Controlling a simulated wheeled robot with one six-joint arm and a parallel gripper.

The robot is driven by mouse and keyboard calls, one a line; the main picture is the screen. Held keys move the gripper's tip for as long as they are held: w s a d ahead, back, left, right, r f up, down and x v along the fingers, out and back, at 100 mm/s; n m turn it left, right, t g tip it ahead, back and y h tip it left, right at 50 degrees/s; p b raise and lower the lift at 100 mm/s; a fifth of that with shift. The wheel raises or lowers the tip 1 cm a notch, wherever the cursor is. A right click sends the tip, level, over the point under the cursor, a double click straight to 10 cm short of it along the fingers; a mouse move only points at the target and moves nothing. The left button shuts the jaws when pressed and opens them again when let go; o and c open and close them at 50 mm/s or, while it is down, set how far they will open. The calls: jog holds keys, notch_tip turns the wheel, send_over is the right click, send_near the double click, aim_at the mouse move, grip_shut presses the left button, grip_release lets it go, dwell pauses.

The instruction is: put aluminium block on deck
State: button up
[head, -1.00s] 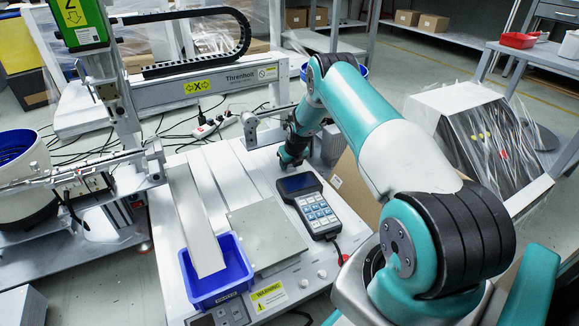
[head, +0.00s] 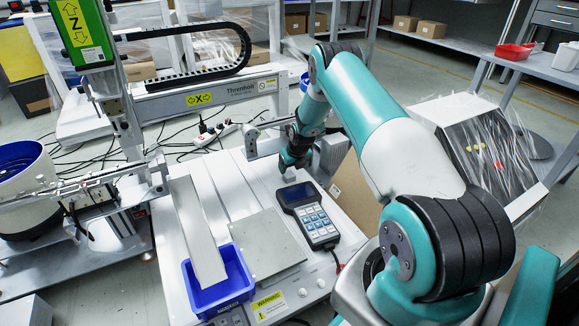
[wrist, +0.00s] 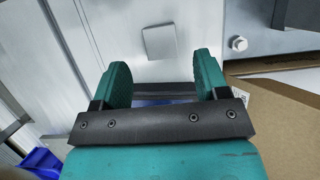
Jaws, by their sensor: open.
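A small square grey metal block, seemingly the aluminium block (wrist: 160,42), sits against the pale deck (wrist: 110,30) in the wrist view. It is beyond my fingertips, roughly centred between them and apart from both. My gripper (wrist: 162,82) is open, with two teal fingers and no block between them. In the head view my gripper (head: 288,166) is low over the far right part of the white deck (head: 232,185), just beyond the handheld keypad. I cannot make out the block there; my gripper and arm may hide it.
The keypad (head: 309,214), a flat grey plate (head: 268,246) and a blue bin (head: 217,282) with a long strip leaning into it occupy the near deck. A metal bracket (head: 251,138) and finned block (head: 332,150) flank my gripper. Cardboard (wrist: 275,115) is at right.

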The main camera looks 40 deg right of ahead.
jog(key=a+r+n+y+p, duration=0.25)
jog(key=a+r+n, duration=0.7)
jog(key=r, duration=0.75)
jog(key=s+a+r+n+g+y, duration=0.1)
jog(key=s+a+r+n, duration=0.4)
jog(key=a, duration=0.4)
jog(key=s+a+r+n, duration=0.3)
jog(key=a+r+n, duration=0.4)
jog(key=a+r, duration=0.15)
jog(key=s+a+r+n+g, duration=0.1)
jog(key=s+a+r+n, duration=0.2)
jog(key=s+n, duration=0.5)
jog(key=s+a+r+n+g+y, duration=0.1)
jog(key=s+a+r+n, duration=0.2)
jog(key=s+a+n, duration=0.3)
jog(key=s+a+r+n+g+y, duration=0.1)
jog(key=s+a+r+n, duration=0.2)
jog(key=s+n, duration=0.7)
jog(key=s+a, duration=0.2)
jog(key=s, duration=0.1)
jog(key=shift+s+a+r, duration=0.2)
jog(key=shift+s+a, duration=0.05)
jog(key=shift+s, duration=0.15)
jog(key=shift+n, duration=0.25)
notch_tip(320, 180, up, 50)
jog(key=p, duration=5)
jog(key=shift+r, duration=0.15)
